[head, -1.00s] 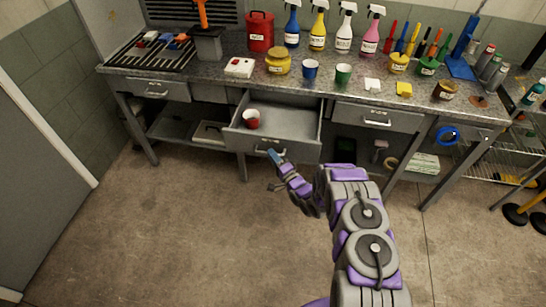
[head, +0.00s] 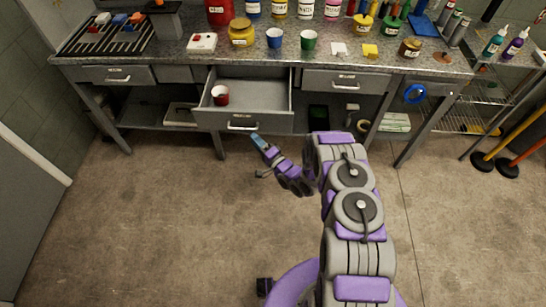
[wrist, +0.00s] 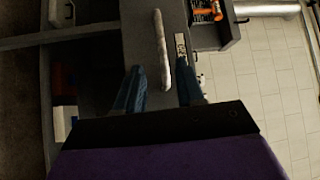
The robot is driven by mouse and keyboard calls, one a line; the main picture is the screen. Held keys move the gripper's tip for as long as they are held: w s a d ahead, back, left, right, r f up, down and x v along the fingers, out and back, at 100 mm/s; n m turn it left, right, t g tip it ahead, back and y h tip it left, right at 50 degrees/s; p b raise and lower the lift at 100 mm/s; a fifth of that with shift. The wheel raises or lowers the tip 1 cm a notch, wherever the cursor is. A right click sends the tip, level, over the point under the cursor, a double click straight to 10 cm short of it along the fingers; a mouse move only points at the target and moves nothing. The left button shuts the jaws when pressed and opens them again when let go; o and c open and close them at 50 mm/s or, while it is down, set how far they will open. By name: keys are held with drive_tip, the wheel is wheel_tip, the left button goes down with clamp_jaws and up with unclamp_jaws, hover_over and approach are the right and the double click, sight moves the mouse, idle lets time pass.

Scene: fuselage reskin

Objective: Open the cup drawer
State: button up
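The cup drawer (head: 268,121) is pulled out from under the workbench in the head view. A red cup (head: 220,96) sits inside it at the left. Its pale bar handle (head: 243,126) is on the drawer front. My gripper (head: 258,139) is just right of and below the handle, apart from it. In the wrist view the two blue fingers of my gripper (wrist: 160,85) are spread with a gap. The handle (wrist: 160,48) shows between and beyond the fingertips, and nothing is visibly clamped.
The workbench (head: 300,64) carries a blue cup (head: 274,38), a green cup (head: 308,40), a yellow jar (head: 241,32) and several bottles. A closed drawer (head: 345,81) is to the right. Brooms (head: 510,140) stand at the far right. The floor in front is clear.

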drive_tip(key=p+v, duration=0.1)
drive_tip(key=v, duration=1)
drive_tip(key=shift+d+f, duration=0.15)
drive_tip(key=shift+f, duration=0.05)
drive_tip(key=w+d+r+n+g+h, duration=0.5)
drive_tip(key=w+d+r+n+h, duration=0.15)
drive_tip(key=w+d, duration=0.25)
drive_tip(key=s+d+r+g+h, duration=0.2)
drive_tip(key=s+d+r+h, duration=0.15)
drive_tip(key=r, duration=0.35)
drive_tip(key=s+d+r+g+h, duration=0.1)
drive_tip(key=s+d+r+h, duration=0.2)
drive_tip(key=r, duration=0.5)
drive_tip(key=s+r+g, duration=0.2)
drive_tip(key=s+r, duration=0.3)
drive_tip(key=s, duration=0.3)
drive_tip(key=s+r+g, duration=0.2)
drive_tip(key=s+r, duration=0.3)
drive_tip(key=s, duration=0.3)
drive_tip(key=s+a+r+n+g, duration=0.1)
drive_tip(key=s+a+r+g, duration=0.1)
drive_tip(key=s, duration=1.1)
drive_tip(key=s+a+r+n+g+y, duration=0.1)
drive_tip(key=s+a+r+g, duration=0.2)
drive_tip(key=s, duration=1.1)
wheel_tip(320, 180, up, 2)
drive_tip(key=a, duration=0.2)
drive_tip(key=shift+a, duration=0.35)
